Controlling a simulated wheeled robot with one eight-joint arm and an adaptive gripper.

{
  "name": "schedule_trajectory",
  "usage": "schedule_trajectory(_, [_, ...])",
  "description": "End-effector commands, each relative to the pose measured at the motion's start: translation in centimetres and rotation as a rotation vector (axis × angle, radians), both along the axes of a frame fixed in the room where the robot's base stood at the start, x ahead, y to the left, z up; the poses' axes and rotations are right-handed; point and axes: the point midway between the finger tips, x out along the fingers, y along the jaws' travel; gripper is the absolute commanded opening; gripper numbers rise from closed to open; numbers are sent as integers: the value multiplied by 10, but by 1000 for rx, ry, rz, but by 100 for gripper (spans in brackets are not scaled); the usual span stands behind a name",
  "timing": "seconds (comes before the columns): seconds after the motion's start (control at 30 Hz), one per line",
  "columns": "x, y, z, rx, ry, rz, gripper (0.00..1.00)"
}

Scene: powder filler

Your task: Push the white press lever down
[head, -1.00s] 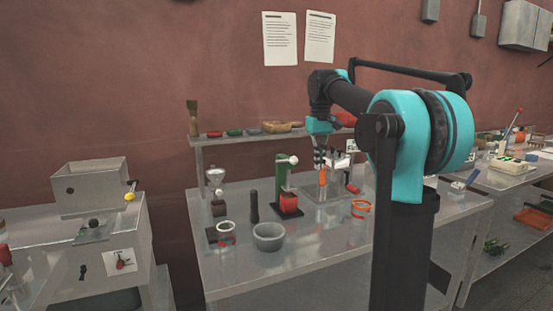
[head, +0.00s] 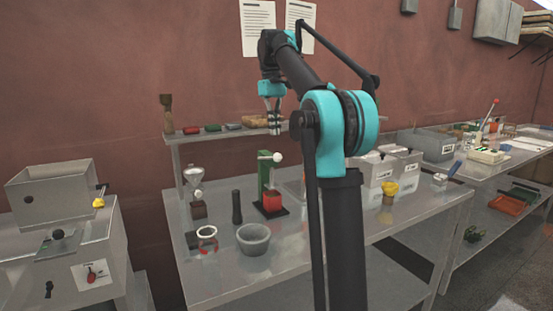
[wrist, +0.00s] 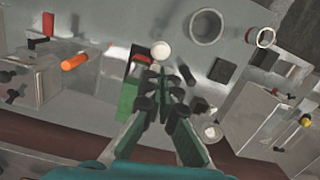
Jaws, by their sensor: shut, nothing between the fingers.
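The green press (head: 264,172) stands on the table with a red block (head: 272,202) at its foot. Its white lever knob (head: 277,157) sticks out near the top of the column. In the wrist view the round white knob (wrist: 160,51) shows just beyond my fingertips, with part of the press's green body (wrist: 127,97) to their left. My gripper (head: 275,130) is shut and empty, pointing down above the press, with a visible gap to the knob in the head view. The lever arm is mostly hidden in the wrist view.
A grey mortar (head: 254,240), a dark pestle (head: 237,207) and a funnel stand (head: 196,190) are left of and in front of the press. A shelf (head: 220,136) with small items runs behind it. White bins (head: 378,168) stand to the right, partly behind my arm.

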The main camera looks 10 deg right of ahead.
Motion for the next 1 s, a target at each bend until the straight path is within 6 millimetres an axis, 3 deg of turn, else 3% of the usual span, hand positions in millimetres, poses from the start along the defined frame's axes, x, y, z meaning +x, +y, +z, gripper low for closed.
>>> schedule_trajectory(0.53, [-5, -2, -57, 0, 0, 0, 0])
schedule_trajectory(1.0, [-6, -3, -67, 0, 0, 0, 0])
